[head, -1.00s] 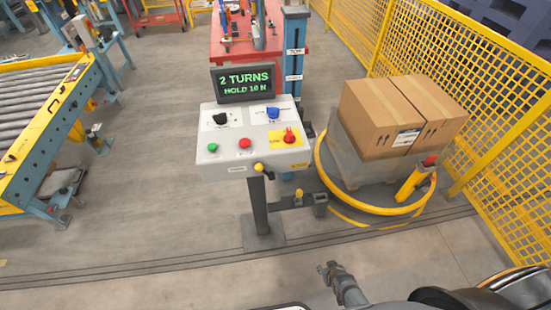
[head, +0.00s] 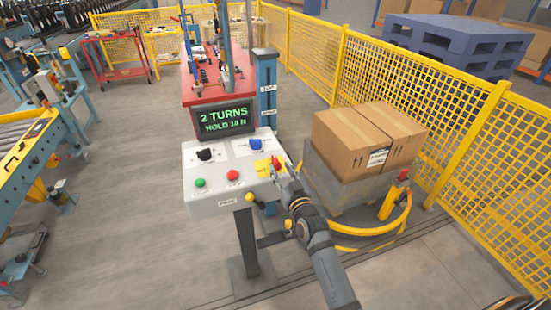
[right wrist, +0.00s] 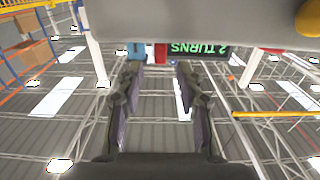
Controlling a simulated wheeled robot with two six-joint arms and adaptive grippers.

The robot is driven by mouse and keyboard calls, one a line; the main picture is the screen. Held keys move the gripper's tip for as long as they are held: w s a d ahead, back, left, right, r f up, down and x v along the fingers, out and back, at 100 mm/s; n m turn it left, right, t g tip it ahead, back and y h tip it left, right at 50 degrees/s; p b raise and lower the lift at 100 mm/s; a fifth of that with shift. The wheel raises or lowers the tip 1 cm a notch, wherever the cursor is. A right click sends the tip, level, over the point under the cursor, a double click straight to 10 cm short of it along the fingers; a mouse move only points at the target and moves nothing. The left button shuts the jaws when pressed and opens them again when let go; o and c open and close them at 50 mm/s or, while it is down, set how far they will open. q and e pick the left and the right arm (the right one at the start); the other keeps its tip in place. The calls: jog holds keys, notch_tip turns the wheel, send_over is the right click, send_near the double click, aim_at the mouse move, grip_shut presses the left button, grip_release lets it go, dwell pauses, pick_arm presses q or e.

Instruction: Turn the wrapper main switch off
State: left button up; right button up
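The control box (head: 215,195) stands on a post, with a lit display (head: 225,122) above it. The main switch appears to be the red handle (head: 276,163) on the yellow plate (head: 262,169) at the box's right end. My right gripper (head: 284,168) is at that end, close to the red handle and partly covering it. My left gripper is out of view.
The box also bears a black knob (head: 206,155), a blue knob (head: 256,144), a green button (head: 200,183) and a red button (head: 233,175). Cartons (head: 354,141) stand on the turntable at right, before a yellow fence (head: 455,130). Floor left of the post is clear.

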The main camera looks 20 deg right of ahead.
aim_at(278, 163)
jog(key=w, duration=0.6)
jog(key=shift+a+p, duration=0.1)
jog(key=shift+p, duration=0.2)
jog(key=shift+c, duration=0.2)
grip_shut()
